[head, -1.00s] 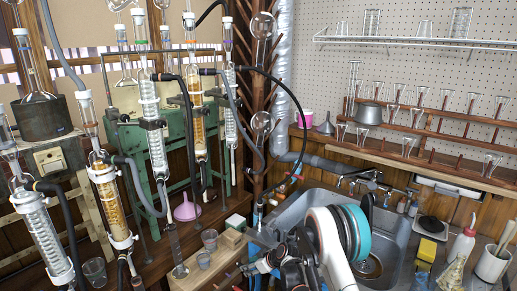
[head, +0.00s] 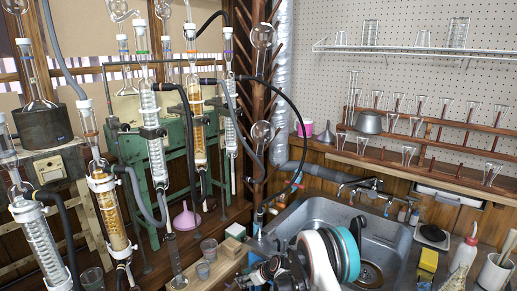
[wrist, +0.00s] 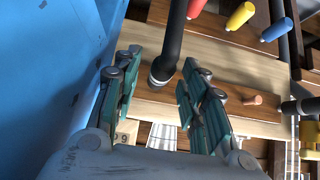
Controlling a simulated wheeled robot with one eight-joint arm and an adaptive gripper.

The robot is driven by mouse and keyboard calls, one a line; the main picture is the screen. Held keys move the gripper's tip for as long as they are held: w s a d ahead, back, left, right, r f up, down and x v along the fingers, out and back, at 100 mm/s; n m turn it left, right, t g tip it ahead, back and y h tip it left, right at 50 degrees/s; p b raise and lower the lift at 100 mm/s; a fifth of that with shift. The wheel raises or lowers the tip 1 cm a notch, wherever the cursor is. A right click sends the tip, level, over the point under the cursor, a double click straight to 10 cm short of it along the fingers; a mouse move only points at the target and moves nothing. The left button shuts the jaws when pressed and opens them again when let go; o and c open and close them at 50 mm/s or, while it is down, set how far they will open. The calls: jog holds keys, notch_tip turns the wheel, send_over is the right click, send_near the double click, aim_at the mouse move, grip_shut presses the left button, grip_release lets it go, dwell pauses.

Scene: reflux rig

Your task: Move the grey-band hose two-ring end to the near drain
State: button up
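My gripper (wrist: 158,88) is open, with its two green-sided fingers on either side of a black hose end in the wrist view. The hose (wrist: 172,42) comes down from the top edge, and a pale grey ring (wrist: 161,74) shows near its tip. A small gap seems to show on each side; I cannot tell a second ring. In the head view my gripper (head: 262,272) is low, left of the sink, and the hose end there is hard to make out. A sink drain (head: 370,272) lies partly behind my arm; I cannot tell which opening is the near drain.
A wooden board with red, yellow (wrist: 240,15) and blue (wrist: 276,30) pegs lies beneath my gripper. A blue surface (wrist: 50,70) fills the left of the wrist view. Glass condensers (head: 154,140), beakers (head: 209,249) and looping hoses crowd the left. The sink (head: 318,210) is at right.

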jog(key=shift+c, duration=0.5)
grip_shut()
jog(key=shift+s+d, duration=0.95)
jog(key=shift+d, duration=0.25)
jog(key=shift+s+d, duration=0.9)
jog(key=shift+d, duration=0.25)
